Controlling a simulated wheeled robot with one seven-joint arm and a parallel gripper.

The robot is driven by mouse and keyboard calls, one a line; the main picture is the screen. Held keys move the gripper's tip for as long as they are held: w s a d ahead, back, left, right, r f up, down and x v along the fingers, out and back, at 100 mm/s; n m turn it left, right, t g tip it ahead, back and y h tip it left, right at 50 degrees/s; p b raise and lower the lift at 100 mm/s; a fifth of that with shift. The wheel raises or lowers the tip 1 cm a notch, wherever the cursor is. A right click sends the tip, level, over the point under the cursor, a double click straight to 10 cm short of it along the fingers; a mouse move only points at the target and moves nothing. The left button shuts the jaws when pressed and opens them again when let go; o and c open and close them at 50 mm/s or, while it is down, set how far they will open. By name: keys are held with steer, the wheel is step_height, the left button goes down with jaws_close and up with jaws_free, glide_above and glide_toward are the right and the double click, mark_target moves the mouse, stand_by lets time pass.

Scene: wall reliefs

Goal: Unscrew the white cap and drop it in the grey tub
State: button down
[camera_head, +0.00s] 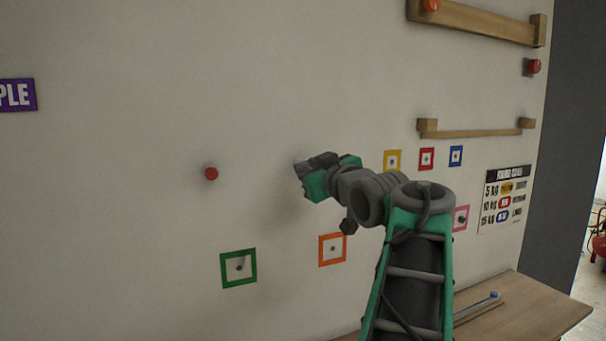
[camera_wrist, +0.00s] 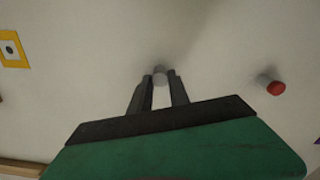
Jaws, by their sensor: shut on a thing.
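My gripper (camera_head: 303,172) is up against the upright wall board, in the middle of the head view. In the wrist view its two dark fingers (camera_wrist: 161,83) are closed on the sides of a small pale round thing at the wall, which I take for the white cap (camera_wrist: 160,74). In the head view the gripper hides most of the cap, so I cannot tell how far it is turned. No grey tub shows in either view.
A red-capped stub (camera_head: 211,173) sticks out left of my gripper; it also shows in the wrist view (camera_wrist: 276,88). Coloured square frames, such as the green one (camera_head: 239,268), are on the wall. Wooden rails (camera_head: 475,133) jut out at right. A wooden table (camera_head: 525,318) stands below.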

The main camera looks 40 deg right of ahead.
steer(key=n+b, duration=1.2)
steer(key=n, duration=0.7)
steer(key=shift+s+f, duration=0.1)
steer(key=c, duration=1.5)
jaws_free()
